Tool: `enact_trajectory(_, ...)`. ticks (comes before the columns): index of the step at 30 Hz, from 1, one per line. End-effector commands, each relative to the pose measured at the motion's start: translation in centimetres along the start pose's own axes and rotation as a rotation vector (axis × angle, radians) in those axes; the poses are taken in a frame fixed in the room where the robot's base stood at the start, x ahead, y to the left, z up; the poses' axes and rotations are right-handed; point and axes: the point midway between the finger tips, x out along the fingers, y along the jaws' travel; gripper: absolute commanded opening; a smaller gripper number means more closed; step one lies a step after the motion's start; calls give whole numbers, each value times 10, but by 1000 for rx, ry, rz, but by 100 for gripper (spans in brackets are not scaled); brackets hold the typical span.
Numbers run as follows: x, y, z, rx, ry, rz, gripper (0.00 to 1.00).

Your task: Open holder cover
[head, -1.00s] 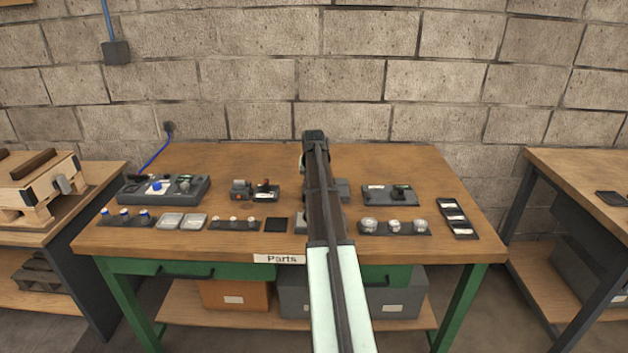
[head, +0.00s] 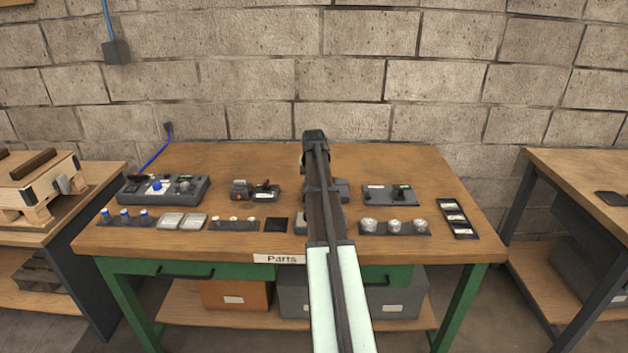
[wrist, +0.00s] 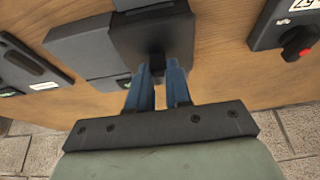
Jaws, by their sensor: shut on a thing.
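The holder shows in the wrist view as a dark grey box (wrist: 82,45) on the wooden table. Its cover, a square dark plate (wrist: 135,38), sits at the box's right end with a small dark knob (wrist: 155,62) on its near side. My gripper (wrist: 158,72) has its blue fingers closed around this knob. The fingers hide part of the knob. I cannot tell how far the cover is raised. In the head view my arm covers most of the holder, and only a grey edge (head: 342,188) shows to its right.
Bare wood lies behind.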

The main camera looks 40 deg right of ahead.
Motion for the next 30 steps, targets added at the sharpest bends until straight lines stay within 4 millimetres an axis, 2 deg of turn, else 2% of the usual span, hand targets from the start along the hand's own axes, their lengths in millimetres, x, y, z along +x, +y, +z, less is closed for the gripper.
enact_trajectory(5,0,6,0,1,0,1,0)
enact_trajectory(13,0,56,0,3,0,1,0)
enact_trajectory(18,0,79,0,2,0,1,0)
enact_trajectory(29,0,83,0,-1,0,0,0)
enact_trajectory(30,0,83,0,-1,0,0,21)
